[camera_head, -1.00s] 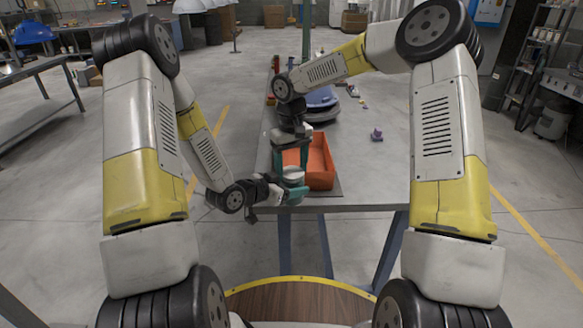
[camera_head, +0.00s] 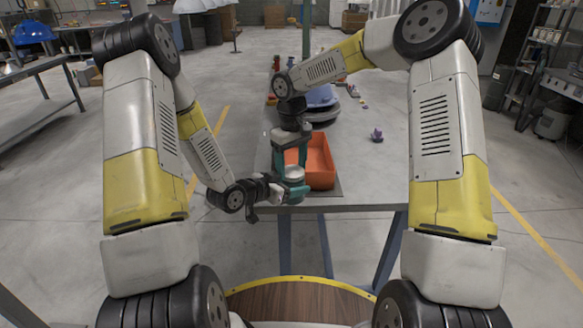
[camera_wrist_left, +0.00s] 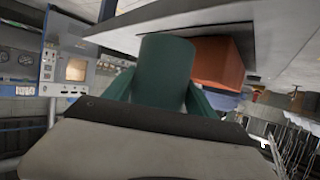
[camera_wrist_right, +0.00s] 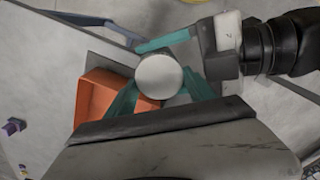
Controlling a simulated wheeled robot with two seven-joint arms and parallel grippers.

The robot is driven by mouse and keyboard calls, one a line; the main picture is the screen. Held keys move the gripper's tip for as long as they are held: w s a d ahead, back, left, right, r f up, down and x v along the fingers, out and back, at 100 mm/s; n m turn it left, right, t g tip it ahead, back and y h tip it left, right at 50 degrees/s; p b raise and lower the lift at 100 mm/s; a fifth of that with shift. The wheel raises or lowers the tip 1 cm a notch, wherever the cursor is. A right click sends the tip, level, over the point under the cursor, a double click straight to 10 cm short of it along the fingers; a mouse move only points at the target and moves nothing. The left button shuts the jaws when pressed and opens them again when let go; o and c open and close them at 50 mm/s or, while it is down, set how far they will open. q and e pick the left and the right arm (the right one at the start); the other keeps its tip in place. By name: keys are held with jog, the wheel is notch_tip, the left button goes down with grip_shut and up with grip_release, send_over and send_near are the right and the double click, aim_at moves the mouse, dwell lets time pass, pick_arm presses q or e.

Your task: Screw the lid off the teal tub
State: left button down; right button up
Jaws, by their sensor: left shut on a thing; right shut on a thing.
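The teal tub (camera_wrist_left: 165,72) is upright at the table's front edge, between the teal fingers of my left gripper (camera_head: 296,192), which is shut on its side. Its pale round lid (camera_wrist_right: 159,76) is on top and also shows in the head view (camera_head: 294,171). My right gripper (camera_wrist_right: 160,88) reaches down from above, with its teal fingers on either side of the lid, shut on it. The fingers hide parts of the lid's rim. I cannot tell whether there is a gap between lid and tub.
An orange tray (camera_head: 320,165) lies just behind the tub on the grey table (camera_head: 365,180). A small purple object (camera_head: 377,135) stands to the right, and a blue rounded thing (camera_head: 321,97) is farther back. The table's right front is clear.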

jog(key=shift+s+a+r, duration=0.1)
jog(key=shift+a+r, duration=0.2)
jog(key=shift+r, duration=0.35)
jog(key=shift+d+r, duration=0.15)
jog(key=shift+r, duration=0.2)
